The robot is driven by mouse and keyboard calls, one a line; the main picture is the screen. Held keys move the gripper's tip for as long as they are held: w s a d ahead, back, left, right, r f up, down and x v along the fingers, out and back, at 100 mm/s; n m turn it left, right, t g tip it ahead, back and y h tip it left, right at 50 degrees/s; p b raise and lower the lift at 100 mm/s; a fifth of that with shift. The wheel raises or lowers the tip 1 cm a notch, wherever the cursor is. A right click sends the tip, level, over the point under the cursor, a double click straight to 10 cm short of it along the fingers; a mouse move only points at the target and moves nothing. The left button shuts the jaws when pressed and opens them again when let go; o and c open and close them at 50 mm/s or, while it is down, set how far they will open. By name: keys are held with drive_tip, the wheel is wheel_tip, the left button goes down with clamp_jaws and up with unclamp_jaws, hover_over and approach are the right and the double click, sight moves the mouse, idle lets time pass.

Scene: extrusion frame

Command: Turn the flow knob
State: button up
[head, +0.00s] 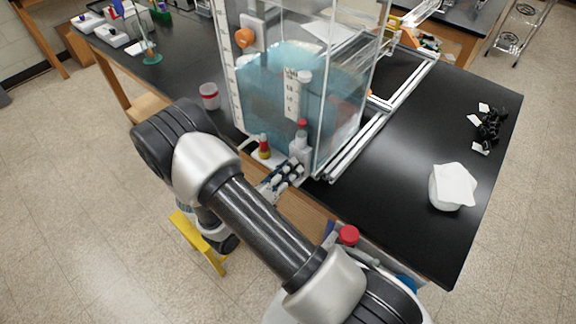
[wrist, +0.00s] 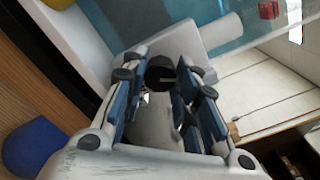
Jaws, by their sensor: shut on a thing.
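A clear tank (head: 320,95) with bluish water stands on the black bench. A grey fitting (head: 300,148) sits low at its near corner, and it also shows in the wrist view (wrist: 185,38). A dark round knob (wrist: 160,72) with a light line on its face shows between my fingers in the wrist view. My gripper (head: 294,172) is at the fitting in the head view; in the wrist view my gripper (wrist: 163,92) has its blue-padded fingers on both sides of the knob, shut on it. The fingers hide the knob in the head view.
A red-and-yellow piece (head: 264,146) stands left of the fitting. A white jar with a red lid (head: 209,96) is farther left. An orange knob (head: 243,37) is high on the tank. A white cloth-covered bowl (head: 452,187) stands at the right; bench between is clear.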

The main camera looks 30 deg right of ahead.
drive_tip(key=shift+n+p, duration=0.45)
drive_tip(key=shift+n, duration=0.55)
drive_tip(key=o, duration=1.1)
drive_tip(key=shift+a, duration=0.1)
drive_tip(key=v, duration=1.2)
